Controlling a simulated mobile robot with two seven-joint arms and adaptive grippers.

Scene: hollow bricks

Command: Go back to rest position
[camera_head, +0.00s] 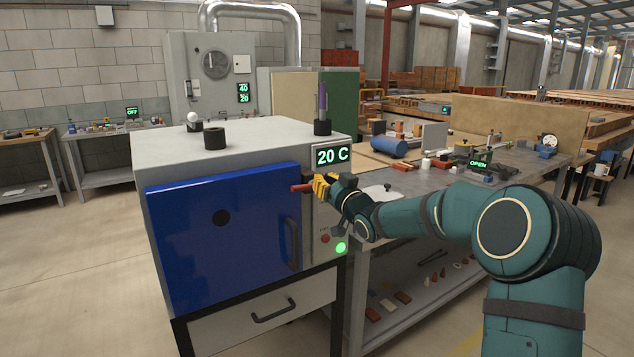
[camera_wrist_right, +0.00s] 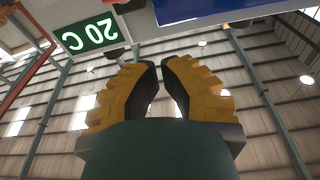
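My right gripper (camera_head: 322,187) has yellow fingers and is in front of the right side of the oven, just below its "20 C" display (camera_head: 332,155). A small red piece (camera_head: 301,188) shows at its tips in the head view; I cannot tell whether they touch it. In the right wrist view the two fingers (camera_wrist_right: 161,68) stand partly apart with a narrow gap and nothing visible between them. The oven (camera_head: 237,150) has a blue door (camera_head: 215,250) that looks closed, with a dark handle (camera_head: 293,240). My left gripper is out of view.
A grey workbench (camera_head: 410,183) with tools, a blue cylinder (camera_head: 389,147) and an "OPEN" display (camera_head: 478,163) stands right of the oven, under my right arm. Bricks lie on its lower shelf (camera_head: 425,285). A dark cylinder (camera_head: 215,138) stands on the oven. The floor at left is clear.

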